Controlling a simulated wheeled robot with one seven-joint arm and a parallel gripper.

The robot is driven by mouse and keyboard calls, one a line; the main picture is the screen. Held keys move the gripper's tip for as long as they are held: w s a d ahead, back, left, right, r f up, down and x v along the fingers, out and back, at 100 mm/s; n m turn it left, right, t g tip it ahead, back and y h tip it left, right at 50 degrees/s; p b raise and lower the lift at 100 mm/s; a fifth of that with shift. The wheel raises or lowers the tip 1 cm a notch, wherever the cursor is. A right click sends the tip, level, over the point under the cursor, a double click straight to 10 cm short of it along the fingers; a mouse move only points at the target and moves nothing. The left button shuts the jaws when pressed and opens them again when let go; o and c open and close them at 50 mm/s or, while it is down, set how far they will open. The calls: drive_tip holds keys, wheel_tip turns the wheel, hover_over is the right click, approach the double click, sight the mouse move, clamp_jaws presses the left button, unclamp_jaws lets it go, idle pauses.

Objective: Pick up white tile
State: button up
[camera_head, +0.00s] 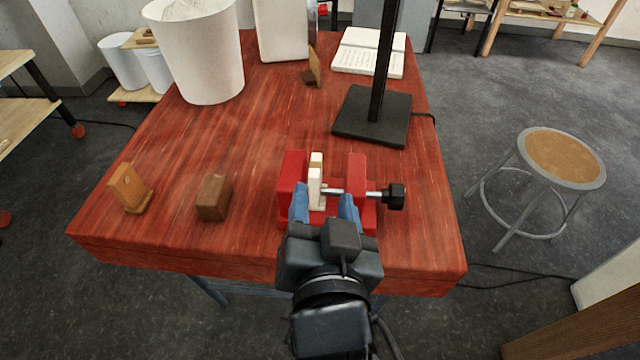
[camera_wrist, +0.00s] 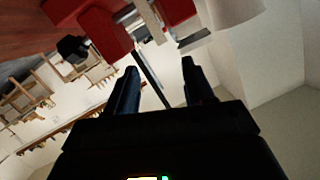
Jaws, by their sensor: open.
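The white tile (camera_head: 315,183) stands upright in a red vise (camera_head: 293,172) near the front of the red table, between the vise's two jaws. The tile also shows at the top of the wrist view (camera_wrist: 150,18), next to a red vise jaw (camera_wrist: 107,36). My gripper (camera_head: 324,205) is open and empty at the near side of the vise, its blue fingers spread just in front of the tile. The fingers (camera_wrist: 160,75) also show in the wrist view with nothing between them. The tile's lower part is partly hidden by the fingers and vise.
A black vise knob (camera_head: 396,196) sticks out to the right. Brown blocks (camera_head: 214,198) (camera_head: 130,188) stand to the left. A black lamp base and post (camera_head: 372,117), a white bin (camera_head: 200,50) and an open book (camera_head: 368,53) are farther back. The table's middle left is clear.

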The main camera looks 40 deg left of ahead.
sight(316, 174)
drive_tip(key=x, duration=0.7)
drive_tip(key=shift+a+f+p, duration=0.3)
drive_tip(key=shift+f+p, duration=0.1)
clamp_jaws()
